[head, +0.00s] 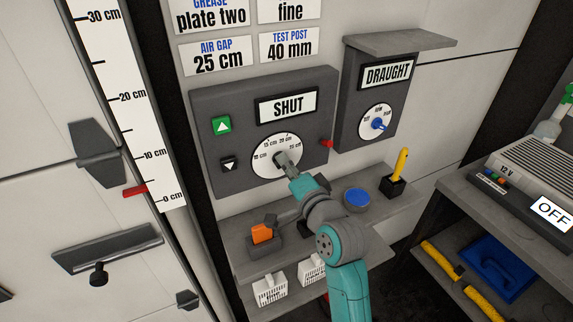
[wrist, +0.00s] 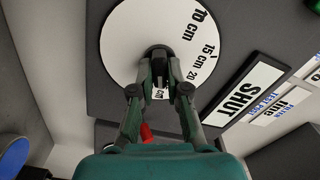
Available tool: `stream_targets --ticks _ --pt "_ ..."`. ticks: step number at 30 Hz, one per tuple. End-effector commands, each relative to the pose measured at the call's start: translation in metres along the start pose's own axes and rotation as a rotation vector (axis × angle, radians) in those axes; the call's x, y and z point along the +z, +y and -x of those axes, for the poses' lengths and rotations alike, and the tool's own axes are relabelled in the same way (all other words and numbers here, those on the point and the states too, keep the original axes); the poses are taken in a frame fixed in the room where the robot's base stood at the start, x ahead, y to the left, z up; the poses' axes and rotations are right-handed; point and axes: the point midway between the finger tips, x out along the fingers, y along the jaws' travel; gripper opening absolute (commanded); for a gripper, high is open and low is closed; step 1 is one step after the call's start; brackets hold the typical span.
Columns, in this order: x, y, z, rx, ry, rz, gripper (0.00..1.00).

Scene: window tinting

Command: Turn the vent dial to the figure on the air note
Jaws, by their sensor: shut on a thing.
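The vent dial (head: 262,168) is a white disc marked 10 cm, 15 cm, 20 cm and 25 cm. It sits on a grey panel under a sign reading SHUT (head: 287,107). In the wrist view the dial (wrist: 125,45) fills the top, with the 25 cm mark partly hidden behind my fingers. My gripper (head: 285,161) is shut on the dark knob at the dial's centre; it shows there in the wrist view (wrist: 160,65). I cannot tell which figure the dial is set to. The air note (head: 217,56) above the panel reads AIR GAP 25 cm.
Green up (head: 221,125) and black down (head: 228,164) buttons flank the dial, with a red lever (head: 327,143) at right. A draught dial (head: 376,121) is further right. The shelf below holds an orange block (head: 262,233) and blue tin (head: 357,197). A red ruler pointer (head: 135,191) sits near 0 cm.

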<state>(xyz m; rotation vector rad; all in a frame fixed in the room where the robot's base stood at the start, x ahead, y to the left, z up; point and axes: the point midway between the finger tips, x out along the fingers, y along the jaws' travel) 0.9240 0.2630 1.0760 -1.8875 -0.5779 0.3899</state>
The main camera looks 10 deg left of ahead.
Motion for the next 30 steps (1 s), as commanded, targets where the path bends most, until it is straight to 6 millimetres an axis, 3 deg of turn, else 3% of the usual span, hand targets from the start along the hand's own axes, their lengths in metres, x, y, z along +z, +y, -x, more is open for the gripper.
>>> stream_targets --ticks 11,12,15,25,30 --pt "0.001 0.002 0.0 0.004 -0.002 -0.007 0.0" --pt "0.001 0.002 0.0 0.004 -0.002 -0.007 0.17" --pt "0.001 0.002 0.0 0.004 -0.002 -0.007 0.4" --pt "0.0 0.001 0.002 0.001 0.0 -0.006 0.4" --pt "0.0 0.001 0.019 0.0 0.0 -0.006 0.4"
